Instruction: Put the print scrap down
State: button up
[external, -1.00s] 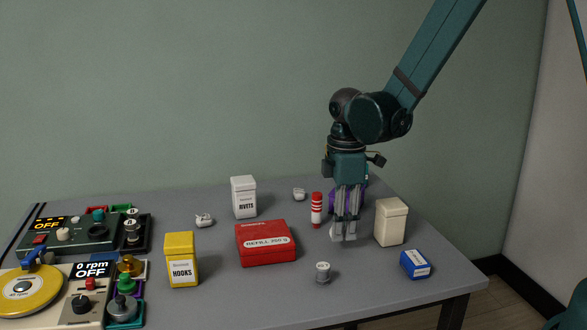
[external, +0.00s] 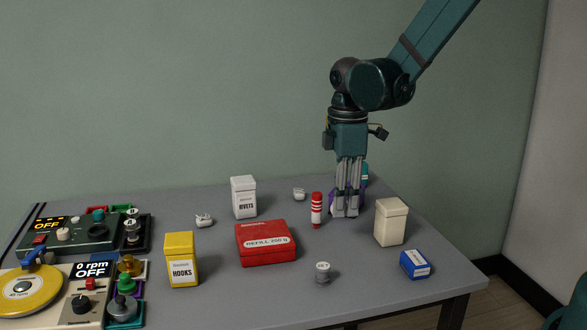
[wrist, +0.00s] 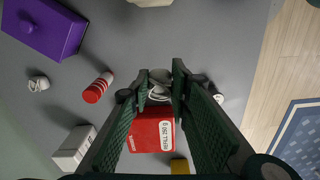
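My gripper (external: 345,214) hangs pointing down above the back right part of the table, its tips apart from the surface. In the wrist view its fingers (wrist: 161,80) are closed on a small grey-and-white lump, the print scrap (wrist: 159,88). The fingers largely hide the scrap in the external view. Two similar pale lumps lie on the table: one left of the rivets box (external: 204,220), the other right of it (external: 299,194), also seen in the wrist view (wrist: 38,83).
A red-and-white cylinder (external: 316,210) stands just left of my gripper, a purple box (wrist: 45,27) behind it. A cream box (external: 390,222), blue box (external: 415,265), red refill box (external: 265,243) and small grey cylinder (external: 323,271) surround free table in front.

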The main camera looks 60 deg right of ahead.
jog(key=shift+w, duration=0.1)
notch_tip(320, 180, up, 5)
jog(key=n+p, duration=0.1)
jog(key=p, duration=0.5)
send_over(267, 233)
jog(key=shift+r, duration=0.15)
jog(key=shift+f, duration=3.1)
jog(key=shift+f+b, duration=0.3)
jog(key=shift+f, duration=1.6)
jog(key=shift+f, duration=0.1)
